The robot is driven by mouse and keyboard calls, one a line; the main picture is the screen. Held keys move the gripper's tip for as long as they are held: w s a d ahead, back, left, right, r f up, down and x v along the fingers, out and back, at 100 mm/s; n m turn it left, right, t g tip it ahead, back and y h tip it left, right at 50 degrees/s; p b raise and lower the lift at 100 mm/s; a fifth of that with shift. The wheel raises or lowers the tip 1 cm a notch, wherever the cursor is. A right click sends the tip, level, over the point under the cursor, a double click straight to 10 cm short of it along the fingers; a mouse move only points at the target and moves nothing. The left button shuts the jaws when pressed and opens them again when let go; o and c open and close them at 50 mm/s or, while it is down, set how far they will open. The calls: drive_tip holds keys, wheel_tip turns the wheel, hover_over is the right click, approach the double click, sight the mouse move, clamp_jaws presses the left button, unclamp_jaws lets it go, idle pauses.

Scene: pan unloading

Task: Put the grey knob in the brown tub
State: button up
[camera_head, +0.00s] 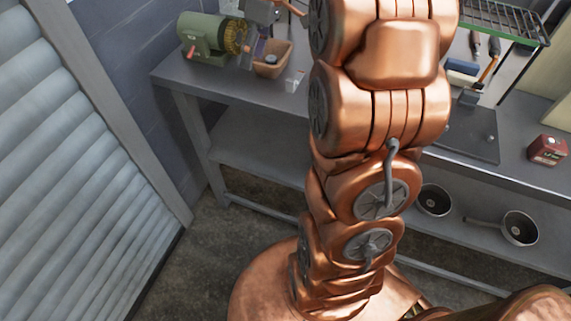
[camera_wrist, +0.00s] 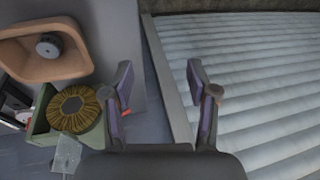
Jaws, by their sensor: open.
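The brown tub (camera_head: 286,52) stands on the grey workbench near its left end, beside the green machine. It also shows at the upper left of the wrist view (camera_wrist: 85,62). The grey knob (camera_wrist: 49,46) lies inside the tub; it shows as a small grey round piece in the head view (camera_head: 271,59). My gripper (camera_wrist: 159,76) is open with nothing between its fingers. In the wrist view the tub and knob are to the left of the fingers, apart from them. In the head view my gripper (camera_head: 259,42) is small and close to the tub's back left side.
A green machine (camera_head: 203,38) with a yellow-brown ribbed wheel (camera_wrist: 76,107) stands close to my gripper. A roller shutter (camera_wrist: 250,85) is at the left of the bench. Two pans (camera_head: 519,229) sit on the lower shelf. A red container (camera_head: 547,150) is at the right.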

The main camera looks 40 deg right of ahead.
drive_tip(key=s+a+f+m+g+h, duration=0.2)
drive_tip(key=s+a+f+m, duration=0.2)
drive_tip(key=s+a, duration=0.9)
drive_tip(key=s+f+m+h, duration=0.1)
drive_tip(key=s+f, duration=0.4)
drive_tip(key=s, duration=1)
drive_tip(key=shift+d+f+m+g, duration=0.15)
drive_tip(key=shift+f+m+g, duration=0.2)
drive_tip(key=shift+m, duration=0.55)
drive_tip(key=shift+s, duration=0.1)
wheel_tip(320, 180, up, 4)
drive_tip(key=p, duration=0.4)
drive_tip(key=shift+f, duration=0.15)
